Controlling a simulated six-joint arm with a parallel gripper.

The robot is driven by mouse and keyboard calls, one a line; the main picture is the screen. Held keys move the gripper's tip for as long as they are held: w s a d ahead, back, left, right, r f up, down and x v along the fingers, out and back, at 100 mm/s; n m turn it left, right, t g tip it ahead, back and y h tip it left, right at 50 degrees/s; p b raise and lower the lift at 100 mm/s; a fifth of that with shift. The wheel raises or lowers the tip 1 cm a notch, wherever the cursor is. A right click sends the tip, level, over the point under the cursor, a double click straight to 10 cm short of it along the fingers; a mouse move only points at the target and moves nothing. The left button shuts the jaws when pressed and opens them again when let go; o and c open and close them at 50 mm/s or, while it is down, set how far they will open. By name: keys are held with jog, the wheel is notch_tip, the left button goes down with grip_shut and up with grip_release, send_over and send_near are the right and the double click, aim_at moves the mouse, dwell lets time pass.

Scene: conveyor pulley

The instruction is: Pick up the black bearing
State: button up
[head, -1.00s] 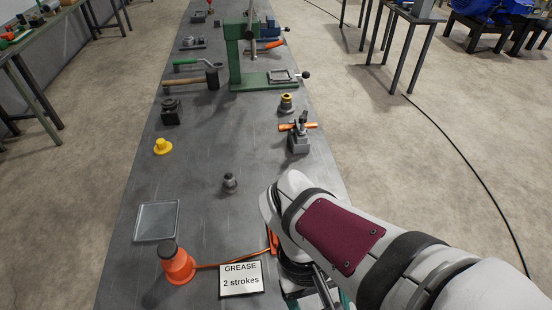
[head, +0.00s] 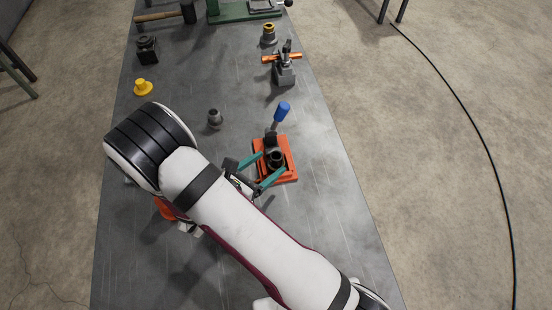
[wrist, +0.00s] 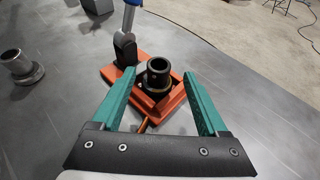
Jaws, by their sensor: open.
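The black bearing (head: 277,158) looks to be the hollow, collared black cylinder standing upright in an orange fixture (head: 290,173). In the wrist view the bearing (wrist: 159,72) is centred, its open bore facing up. The orange fixture (wrist: 118,77) has a black clamp with a raised blue handle (head: 282,110) behind the bearing. My gripper (head: 272,163) is open, with teal fingers. In the wrist view my gripper (wrist: 159,76) has one finger on each side of the bearing, with gaps showing. The height of the fingertips against the bearing is hard to tell.
A grey collared part (head: 215,119) stands left of the fixture. A yellow part (head: 143,88) and a black block (head: 147,50) lie farther back left. An orange-handled clamp (head: 284,70) stands behind. The bench (head: 330,230) is clear at front right.

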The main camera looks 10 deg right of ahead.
aim_at(273, 160)
jog(key=x, duration=0.5)
jog(key=shift+w, duration=0.1)
grip_shut()
jog(key=shift+r, duration=0.1)
